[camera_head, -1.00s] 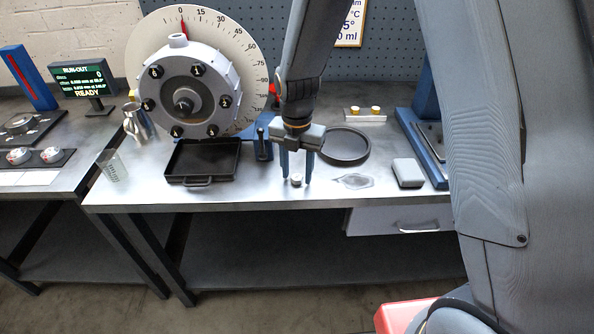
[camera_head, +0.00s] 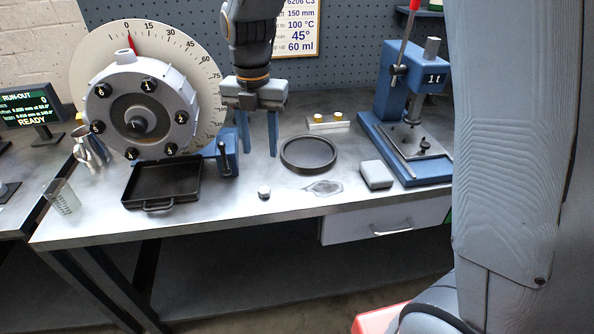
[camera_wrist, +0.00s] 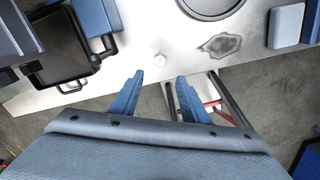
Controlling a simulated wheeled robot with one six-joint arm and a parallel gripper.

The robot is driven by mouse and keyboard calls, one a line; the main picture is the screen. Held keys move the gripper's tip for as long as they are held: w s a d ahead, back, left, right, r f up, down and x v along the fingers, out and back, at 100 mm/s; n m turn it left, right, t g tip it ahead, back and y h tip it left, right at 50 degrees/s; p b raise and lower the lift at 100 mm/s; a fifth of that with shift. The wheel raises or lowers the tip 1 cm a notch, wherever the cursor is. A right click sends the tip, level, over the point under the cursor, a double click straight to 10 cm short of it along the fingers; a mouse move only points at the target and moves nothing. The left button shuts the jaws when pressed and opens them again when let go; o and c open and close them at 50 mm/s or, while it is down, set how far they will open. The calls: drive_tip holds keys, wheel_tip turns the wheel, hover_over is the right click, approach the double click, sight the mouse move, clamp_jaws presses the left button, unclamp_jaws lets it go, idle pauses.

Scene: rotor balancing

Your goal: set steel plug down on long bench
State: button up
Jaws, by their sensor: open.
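The steel plug (camera_head: 264,191) is a small pale cylinder standing on the long bench (camera_head: 236,206) near its front edge, right of the black tray. It also shows in the wrist view (camera_wrist: 160,61), beyond my fingertips. My gripper (camera_head: 258,152) has two blue fingers, spread apart with nothing between them. It hangs above the bench, behind and above the plug, clear of it. In the wrist view the open fingers (camera_wrist: 160,78) point toward the plug and do not touch it.
A black tray (camera_head: 147,204) lies left of the plug. A dark ring (camera_head: 308,169), a grey stain (camera_head: 323,187) and a grey block (camera_head: 376,175) lie to its right. A blue press (camera_head: 420,165) stands at the right, a numbered rotor (camera_head: 140,112) at the left.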

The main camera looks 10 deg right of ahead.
drive_tip(key=s+d+f+m, duration=0.2)
drive_tip(key=s+d+m, duration=0.3)
drive_tip(key=m, duration=0.5)
drive_tip(key=s+d+f+m, duration=0.2)
drive_tip(key=s+d+m, duration=0.3)
drive_tip(key=m, duration=0.5)
drive_tip(key=s+d+f+m+t, duration=0.1)
drive_tip(key=s+d+m, duration=0.4)
drive_tip(key=m, duration=0.6)
drive_tip(key=shift+f, duration=0.65)
drive_tip(key=shift+a, duration=0.1)
